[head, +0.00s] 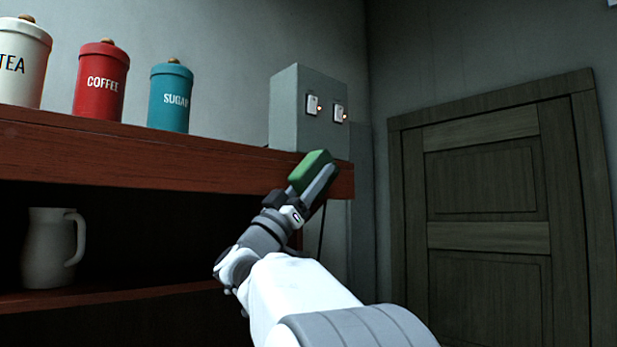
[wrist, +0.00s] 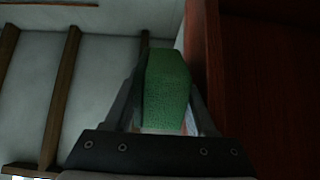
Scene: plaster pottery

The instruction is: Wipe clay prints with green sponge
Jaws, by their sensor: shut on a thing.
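The green sponge (head: 311,168) is in my gripper (head: 318,182), which is shut on it. In the head view it is raised to the front edge of the wooden shelf, near its right end and below the grey box. In the wrist view the sponge (wrist: 167,88) stands out between the two fingers of my gripper (wrist: 165,105). The grey box (head: 290,105) stands on the shelf top and carries two switches (head: 313,104) with small red lights. I cannot make out any clay prints on it or on the switches.
The reddish wooden shelf (head: 120,160) holds a white tea canister (head: 22,65), a red coffee canister (head: 101,85) and a teal sugar canister (head: 170,98) at the left. A pale pitcher (head: 48,250) stands on the lower shelf. A dark wooden door (head: 487,185) is at the right.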

